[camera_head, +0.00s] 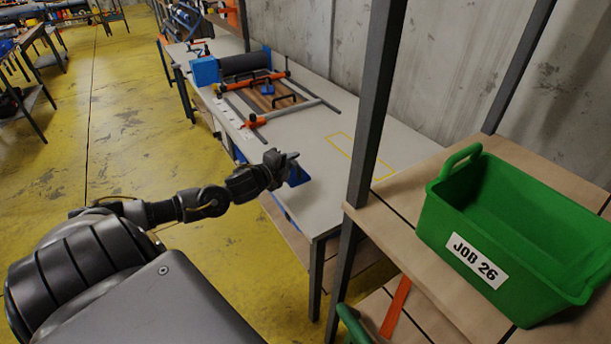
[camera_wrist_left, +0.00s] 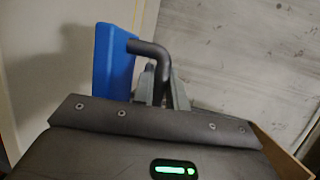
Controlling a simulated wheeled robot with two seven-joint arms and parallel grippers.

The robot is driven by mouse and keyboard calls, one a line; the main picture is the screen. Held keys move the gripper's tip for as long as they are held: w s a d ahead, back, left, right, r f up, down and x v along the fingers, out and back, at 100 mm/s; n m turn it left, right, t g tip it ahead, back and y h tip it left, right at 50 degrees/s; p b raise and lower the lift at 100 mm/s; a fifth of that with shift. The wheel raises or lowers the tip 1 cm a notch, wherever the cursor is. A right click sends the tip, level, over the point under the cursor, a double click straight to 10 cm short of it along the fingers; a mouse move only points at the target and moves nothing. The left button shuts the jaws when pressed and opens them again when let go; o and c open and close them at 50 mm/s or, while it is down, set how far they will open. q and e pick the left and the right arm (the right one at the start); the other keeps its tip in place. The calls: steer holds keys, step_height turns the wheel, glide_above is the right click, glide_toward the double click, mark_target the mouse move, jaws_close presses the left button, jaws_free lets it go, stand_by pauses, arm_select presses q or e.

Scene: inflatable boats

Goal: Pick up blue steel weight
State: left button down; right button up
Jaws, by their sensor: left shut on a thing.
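The blue steel weight (camera_wrist_left: 115,62) shows in the left wrist view as a blue block with a dark bent handle (camera_wrist_left: 150,48). My left gripper (camera_wrist_left: 162,85) is shut on that handle, with the block to the left of the fingers. In the head view the weight (camera_head: 297,175) is a small blue shape at my left gripper (camera_head: 283,160), over the near part of the grey table (camera_head: 330,205). The gripper hides part of it. I cannot tell whether the weight touches the table. My right gripper is not in view.
A frame with orange clamps (camera_head: 262,100) and a dark roll (camera_head: 243,63) lie farther back on the table. A yellow outlined rectangle (camera_head: 345,148) on the table is empty.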

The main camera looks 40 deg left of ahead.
arm_select(q)
steer(key=s+a+r, duration=0.4)
steer(key=s+a, duration=0.1)
steer(key=s, duration=0.1)
steer(key=shift+s+a+p, duration=0.3)
steer(key=shift+a+p, duration=0.05)
steer(key=shift+p, duration=0.05)
steer(key=shift+r, duration=0.1)
